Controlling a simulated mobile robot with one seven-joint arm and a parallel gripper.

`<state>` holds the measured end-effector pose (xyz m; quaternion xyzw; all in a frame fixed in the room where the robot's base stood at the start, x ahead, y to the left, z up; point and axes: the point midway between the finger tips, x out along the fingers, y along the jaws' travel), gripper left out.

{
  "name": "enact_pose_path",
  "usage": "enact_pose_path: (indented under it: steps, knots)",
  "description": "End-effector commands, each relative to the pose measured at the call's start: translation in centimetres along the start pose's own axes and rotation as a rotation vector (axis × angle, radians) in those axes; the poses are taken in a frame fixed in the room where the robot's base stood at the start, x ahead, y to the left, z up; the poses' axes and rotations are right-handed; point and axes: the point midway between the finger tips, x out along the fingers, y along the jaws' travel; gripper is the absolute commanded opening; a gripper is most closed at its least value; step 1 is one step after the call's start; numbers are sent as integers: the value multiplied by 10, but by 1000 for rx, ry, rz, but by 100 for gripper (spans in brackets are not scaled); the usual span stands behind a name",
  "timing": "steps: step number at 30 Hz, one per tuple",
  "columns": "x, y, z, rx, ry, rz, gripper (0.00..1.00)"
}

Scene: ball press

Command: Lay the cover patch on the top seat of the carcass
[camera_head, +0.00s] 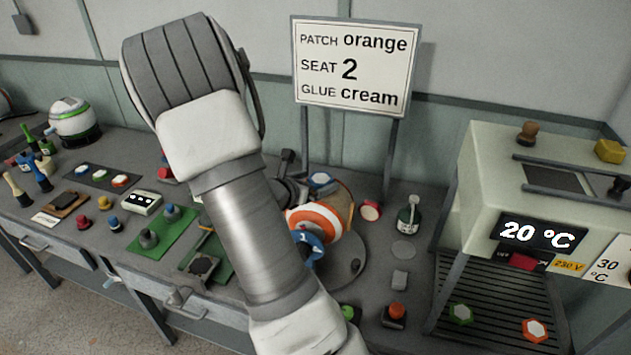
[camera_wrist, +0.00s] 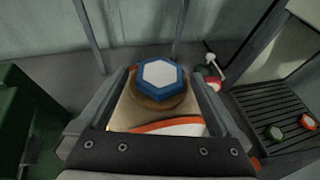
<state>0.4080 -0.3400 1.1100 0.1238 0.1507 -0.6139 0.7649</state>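The carcass is a tan ball with orange and white rings (camera_head: 318,218) on a grey round base, partly behind my arm. A blue-rimmed patch with a white hexagonal face (camera_wrist: 158,77) lies over a brown round spot on top of the carcass; it also shows in the head view (camera_head: 320,180). My gripper (camera_wrist: 162,72) points at it with one finger on each side. The fingers look spread, with small gaps to the patch. In the head view my arm hides much of the gripper. A blue piece (camera_head: 312,243) shows on the carcass front.
A sign (camera_head: 354,67) reads patch orange, seat 2, glue cream. An orange-rimmed patch (camera_head: 535,329) and a green-rimmed patch (camera_head: 461,314) lie on the rack under the 20 °C machine (camera_head: 560,180). The left bench is crowded.

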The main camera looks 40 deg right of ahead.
Motion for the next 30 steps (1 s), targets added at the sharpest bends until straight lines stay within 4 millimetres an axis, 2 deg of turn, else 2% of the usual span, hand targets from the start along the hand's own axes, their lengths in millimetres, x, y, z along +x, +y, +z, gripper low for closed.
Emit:
enact_pose_path:
  steps: [7,11,21,25,30]
  knots:
    - [-2,0,6,0,0,0,100]
    - [-25,2,3,1,1,5,100]
    - [-97,1,3,2,1,5,100]
    - [-113,1,3,1,1,3,100]
    - [-121,0,3,0,0,0,100]
